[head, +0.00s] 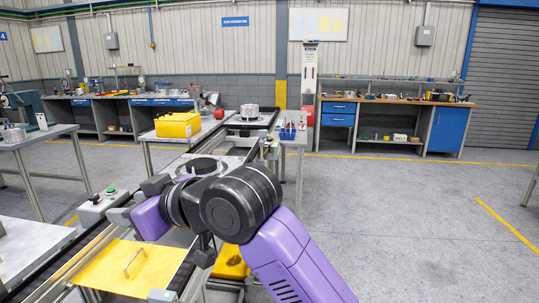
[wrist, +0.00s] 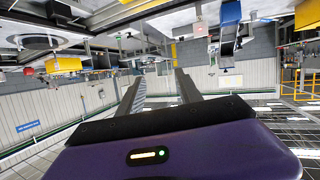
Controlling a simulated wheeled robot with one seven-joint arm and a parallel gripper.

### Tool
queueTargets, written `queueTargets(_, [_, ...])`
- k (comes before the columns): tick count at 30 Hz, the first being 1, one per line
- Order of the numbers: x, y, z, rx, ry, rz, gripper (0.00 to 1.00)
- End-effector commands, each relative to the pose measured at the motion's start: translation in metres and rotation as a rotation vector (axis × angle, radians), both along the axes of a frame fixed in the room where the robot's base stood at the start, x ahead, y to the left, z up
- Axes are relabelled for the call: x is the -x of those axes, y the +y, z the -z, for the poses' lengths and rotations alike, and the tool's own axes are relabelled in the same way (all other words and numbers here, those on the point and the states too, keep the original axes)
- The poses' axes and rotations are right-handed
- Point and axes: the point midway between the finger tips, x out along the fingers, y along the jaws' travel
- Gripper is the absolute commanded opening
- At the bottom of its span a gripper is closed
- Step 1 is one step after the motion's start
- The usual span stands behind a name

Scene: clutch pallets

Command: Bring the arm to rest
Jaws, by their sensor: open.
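My arm, purple with black joints (head: 240,203), reaches from the lower right over the conveyor in the head view. My gripper (wrist: 158,80) shows in the wrist view with its two grey fingers apart and nothing between them. In the head view its purple body sits at the left end of the arm, partly hidden by the black joint. The wrist picture is upside down, with the fingers pointing out over the hall and nothing touching them.
A yellow bin (head: 178,125) stands on a table behind the arm. A round metal part (head: 249,113) sits on the far conveyor. A yellow plate with a handle (head: 122,266) and a push-button box (head: 103,200) lie close below. Open grey floor (head: 420,225) is at the right.

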Motion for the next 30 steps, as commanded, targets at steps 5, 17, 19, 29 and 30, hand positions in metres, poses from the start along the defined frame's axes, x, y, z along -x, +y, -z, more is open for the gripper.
queueTargets(5, [-0.004,-0.026,0.013,-0.249,-0.02,0.116,0.42])
queueTargets(17, [0.013,-0.145,0.072,-0.604,-0.086,0.451,0.42])
queueTargets(19, [0.023,-0.169,0.087,-0.636,-0.101,0.513,0.42])
queueTargets(29, [0.097,-0.278,0.152,-0.676,-0.181,0.789,0.42])
queueTargets(30, [0.108,-0.29,0.159,-0.67,-0.19,0.817,0.42])
